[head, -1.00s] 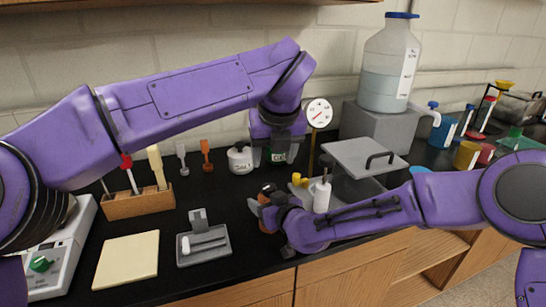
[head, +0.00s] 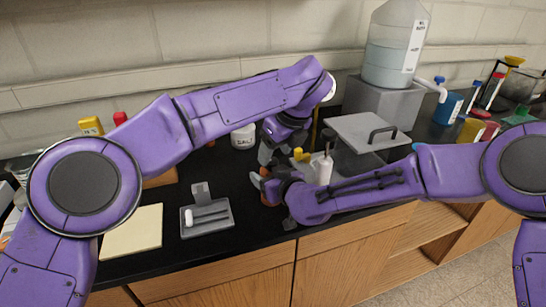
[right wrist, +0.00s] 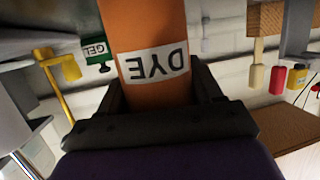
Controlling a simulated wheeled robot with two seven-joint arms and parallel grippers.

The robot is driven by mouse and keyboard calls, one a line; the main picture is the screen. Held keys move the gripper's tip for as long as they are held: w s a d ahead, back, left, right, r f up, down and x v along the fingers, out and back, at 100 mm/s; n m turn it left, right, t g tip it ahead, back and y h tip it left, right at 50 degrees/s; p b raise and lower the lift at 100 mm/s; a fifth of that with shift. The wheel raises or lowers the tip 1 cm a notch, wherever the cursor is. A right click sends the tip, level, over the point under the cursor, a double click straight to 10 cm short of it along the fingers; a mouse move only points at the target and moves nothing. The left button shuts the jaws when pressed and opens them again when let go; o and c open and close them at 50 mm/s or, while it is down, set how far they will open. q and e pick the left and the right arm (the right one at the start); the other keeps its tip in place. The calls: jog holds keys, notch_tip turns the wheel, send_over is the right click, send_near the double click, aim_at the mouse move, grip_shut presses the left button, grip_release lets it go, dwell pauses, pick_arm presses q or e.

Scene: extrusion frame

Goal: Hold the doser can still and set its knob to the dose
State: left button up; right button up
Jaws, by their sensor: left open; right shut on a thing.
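The doser can is an orange cylinder with a white DYE label, filling the middle of the right wrist view (right wrist: 150,32). The label reads upside down there. My right gripper (right wrist: 160,92) is shut around the can, one finger on each side. In the head view only a little orange of the can (head: 269,201) shows by my right gripper (head: 266,184). My left gripper (head: 268,157) is open, pointing down close above the can. The can's top and its knob are hidden behind the grippers, so I cannot tell the knob's setting or whether the left fingers touch it.
A grey tray (head: 207,222) and a pale yellow pad (head: 132,231) lie at the left. A white jar (head: 243,137) is behind. The counter's front edge is near.

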aim_at(271, 160)
pick_arm(q)
jog(key=shift+x, duration=1.6)
jog(key=shift+c, duration=0.4)
jog(key=c, duration=1)
jog(key=shift+a, duration=0.1)
jog(key=shift+s+a+m+t+h, duration=0.1)
jog(key=shift+m+t+h, duration=0.25)
jog(key=shift+m, duration=1.05)
jog(key=shift+m+t+h, duration=0.15)
jog(key=shift+m+h, duration=0.4)
jog(key=shift+m, duration=0.85)
